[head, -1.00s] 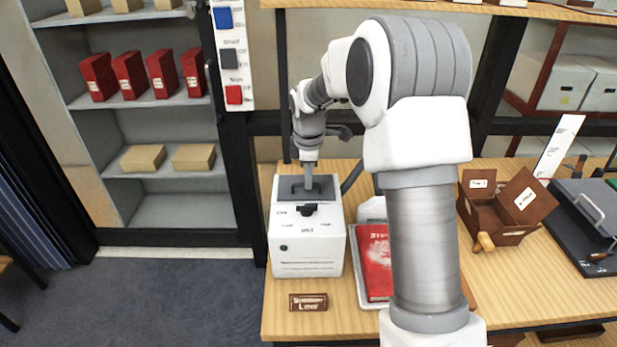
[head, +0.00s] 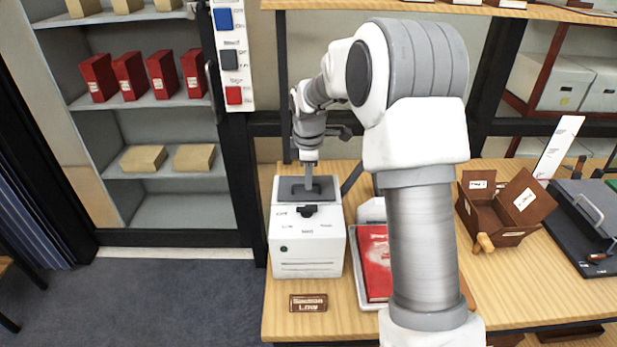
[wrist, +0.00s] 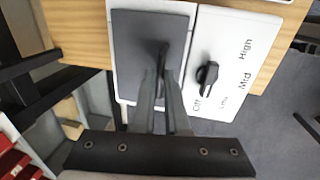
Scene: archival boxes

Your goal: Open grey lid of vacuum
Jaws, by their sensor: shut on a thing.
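The vacuum (head: 307,255) is a white box at the left end of the wooden table, with a black knob (head: 307,211) on its top. Its grey lid (head: 325,187) lies on the rear part of the top and looks flat. In the wrist view the lid (wrist: 130,45) is a dark grey plate beside the knob (wrist: 206,75), which has Off, Low, Mid and High marks. My gripper (head: 309,186) points down over the lid. In the wrist view my gripper (wrist: 165,95) is shut on the lid's dark upright handle (wrist: 163,58), partly hidden by the fingers.
A brown label block (head: 308,302) lies in front of the vacuum. A red book (head: 374,265) on a tray is to its right. A brown open box (head: 500,215) stands further right. Shelves with red boxes (head: 130,75) are at the left.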

